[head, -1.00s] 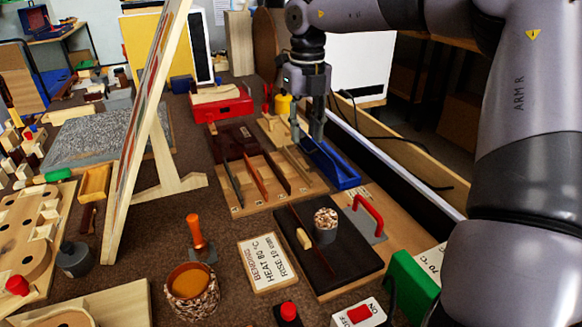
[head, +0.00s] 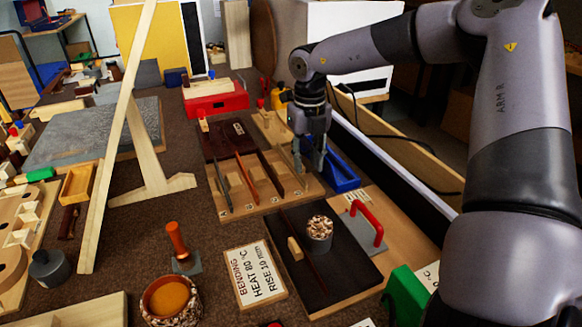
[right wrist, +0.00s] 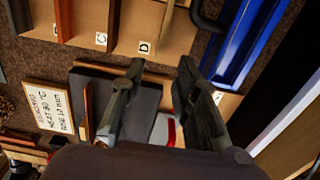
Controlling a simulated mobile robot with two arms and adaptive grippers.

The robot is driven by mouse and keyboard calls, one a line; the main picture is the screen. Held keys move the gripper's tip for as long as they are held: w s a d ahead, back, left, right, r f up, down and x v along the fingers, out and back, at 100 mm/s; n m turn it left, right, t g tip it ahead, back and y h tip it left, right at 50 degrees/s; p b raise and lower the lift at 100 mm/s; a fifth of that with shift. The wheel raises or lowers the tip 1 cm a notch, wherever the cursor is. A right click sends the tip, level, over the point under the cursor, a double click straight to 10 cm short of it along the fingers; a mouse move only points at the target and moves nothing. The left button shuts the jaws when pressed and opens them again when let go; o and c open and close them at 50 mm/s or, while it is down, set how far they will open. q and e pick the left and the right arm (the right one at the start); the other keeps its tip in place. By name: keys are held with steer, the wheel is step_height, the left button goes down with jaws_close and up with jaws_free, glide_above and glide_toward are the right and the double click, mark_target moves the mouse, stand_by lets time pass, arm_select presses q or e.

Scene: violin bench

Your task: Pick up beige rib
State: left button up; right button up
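The wooden rib rack (head: 235,208) stands on the bench with upright ribs in its lettered slots. The beige rib (right wrist: 165,25) shows as a thin pale strip at slot D, nearly edge-on in the right wrist view; in the head view my right gripper partly hides it. My right gripper (head: 309,167) is over the rack's right end, pointing down. In the right wrist view its two fingers (right wrist: 158,70) are apart, with nothing held between them. I cannot tell its exact height above the rib. My left gripper is out of view.
Dark and brown ribs (head: 246,178) stand left of the beige one. A blue tray (head: 343,179) lies close on the gripper's right. A red box (head: 216,100) is behind.

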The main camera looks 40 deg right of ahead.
mark_target(304, 189)
steer(key=shift+w+f, duration=0.15)
steer(key=shift+f, duration=1.4)
steer(key=shift+w+f, duration=0.15)
steer(key=shift+f, duration=1.4)
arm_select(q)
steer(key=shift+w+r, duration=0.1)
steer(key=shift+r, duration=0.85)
arm_select(e)
steer(key=shift+c, duration=0.8)
jaws_close()
